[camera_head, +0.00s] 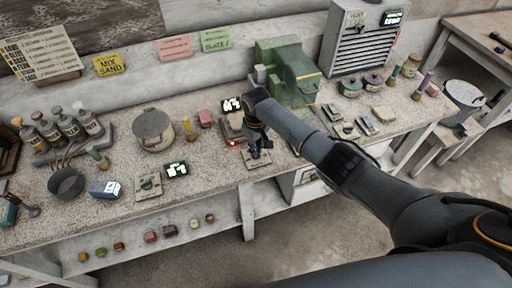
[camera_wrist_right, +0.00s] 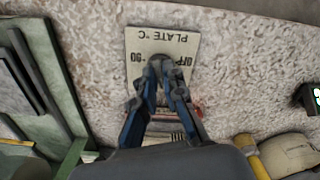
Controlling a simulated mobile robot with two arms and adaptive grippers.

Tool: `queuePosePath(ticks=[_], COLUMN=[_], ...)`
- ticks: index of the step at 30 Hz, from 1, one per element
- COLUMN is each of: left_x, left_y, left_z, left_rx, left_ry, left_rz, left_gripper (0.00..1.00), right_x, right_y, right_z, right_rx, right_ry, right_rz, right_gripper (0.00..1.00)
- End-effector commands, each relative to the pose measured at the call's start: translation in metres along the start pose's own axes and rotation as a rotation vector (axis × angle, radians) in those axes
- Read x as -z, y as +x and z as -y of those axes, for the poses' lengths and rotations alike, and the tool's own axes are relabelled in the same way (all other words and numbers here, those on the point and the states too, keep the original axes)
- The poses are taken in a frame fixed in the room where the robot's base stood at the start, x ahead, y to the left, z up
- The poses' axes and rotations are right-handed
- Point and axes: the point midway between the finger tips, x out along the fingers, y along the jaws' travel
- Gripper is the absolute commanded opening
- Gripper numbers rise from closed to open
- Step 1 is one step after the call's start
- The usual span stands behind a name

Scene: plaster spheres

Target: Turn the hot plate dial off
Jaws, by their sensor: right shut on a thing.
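The dial's panel (camera_wrist_right: 163,39) is a pale square on the speckled bench, printed "PLATE °C", "OFF" and "90", upside down in the wrist view. The same panel (camera_head: 250,163) shows at the bench's front edge in the head view. My right gripper (camera_wrist_right: 167,72) is over the panel with its blue fingers shut on the dial, which they mostly hide. In the head view my right gripper (camera_head: 260,150) points down there. The hot plate (camera_head: 231,129) stands just behind, with a small orange-red light. My left gripper is in neither view.
A green machine (camera_head: 287,72) stands close behind my right arm. A lidded pot (camera_head: 153,130), a second dial panel (camera_head: 148,188) and a lit display (camera_head: 176,170) lie to the left. Small tools and a grey cabinet (camera_head: 362,38) are to the right.

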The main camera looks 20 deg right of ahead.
Motion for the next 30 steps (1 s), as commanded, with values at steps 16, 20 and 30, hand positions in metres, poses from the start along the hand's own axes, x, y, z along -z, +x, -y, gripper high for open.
queuePosePath(ticks=[16, 20, 30], left_x=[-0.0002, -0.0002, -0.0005], left_y=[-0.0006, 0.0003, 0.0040], left_z=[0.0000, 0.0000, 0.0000], left_rx=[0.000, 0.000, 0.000], left_ry=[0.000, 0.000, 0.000], left_rz=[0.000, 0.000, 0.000], left_gripper=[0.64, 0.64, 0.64], right_x=[0.0018, 0.0020, 0.0022], right_y=[-0.0015, -0.0016, -0.0015], right_z=[-0.0004, -0.0004, -0.0007], right_rx=[-0.002, -0.003, -0.004], right_ry=[-0.520, -0.644, -0.967], right_rz=[-0.005, -0.006, -0.006], right_gripper=[0.00, 0.00, 0.00])
